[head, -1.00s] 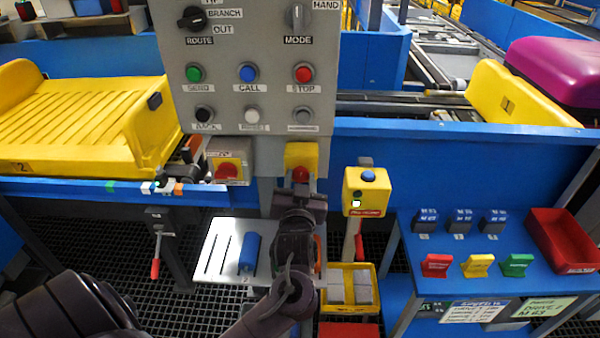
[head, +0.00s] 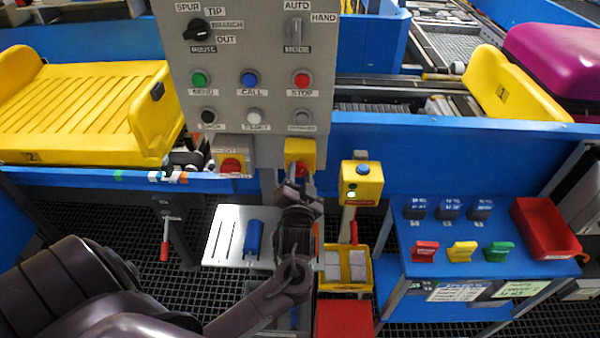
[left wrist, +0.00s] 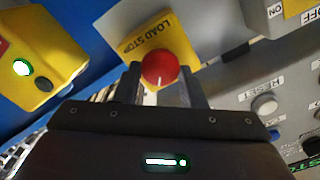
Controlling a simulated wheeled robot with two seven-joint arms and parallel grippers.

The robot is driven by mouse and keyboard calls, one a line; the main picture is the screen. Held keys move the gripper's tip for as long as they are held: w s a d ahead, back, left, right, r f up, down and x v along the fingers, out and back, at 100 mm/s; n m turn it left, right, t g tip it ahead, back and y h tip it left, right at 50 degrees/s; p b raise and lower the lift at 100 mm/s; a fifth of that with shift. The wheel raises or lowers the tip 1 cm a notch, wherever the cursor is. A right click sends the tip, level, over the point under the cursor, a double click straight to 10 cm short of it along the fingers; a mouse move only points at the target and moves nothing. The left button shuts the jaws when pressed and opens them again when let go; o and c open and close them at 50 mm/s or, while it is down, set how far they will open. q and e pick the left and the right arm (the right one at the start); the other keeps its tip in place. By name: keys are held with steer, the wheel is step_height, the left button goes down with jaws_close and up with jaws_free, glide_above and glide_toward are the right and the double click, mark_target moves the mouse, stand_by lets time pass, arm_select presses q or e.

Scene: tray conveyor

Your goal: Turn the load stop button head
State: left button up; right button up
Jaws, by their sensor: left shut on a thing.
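The load stop button has a red round head (left wrist: 160,69) on a yellow box (left wrist: 155,38) marked LOAD STOP in the left wrist view. In the head view the yellow box (head: 300,148) sits below the grey control panel, with the red head (head: 301,170) partly hidden by my gripper. My left gripper (head: 300,182) reaches up to it from below. In the left wrist view its two fingers (left wrist: 160,80) stand on either side of the red head and are shut on it. A white line shows on the head. My right gripper is not in view.
The grey panel (head: 250,115) with knobs and buttons rises above. A red switch (head: 232,165) is to the left, and a yellow box with a blue button (head: 362,183) to the right. A blue tool (head: 253,238) lies on a metal shelf below.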

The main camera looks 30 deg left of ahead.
arm_select(q)
steer(key=o, duration=1)
steer(key=shift+s+d+f, duration=0.1)
steer(key=shift+s+d, duration=0.15)
steer(key=shift+s, duration=0.1)
steer(key=b+v, duration=0.2)
steer(key=v, duration=0.5)
steer(key=shift+w, duration=0.1)
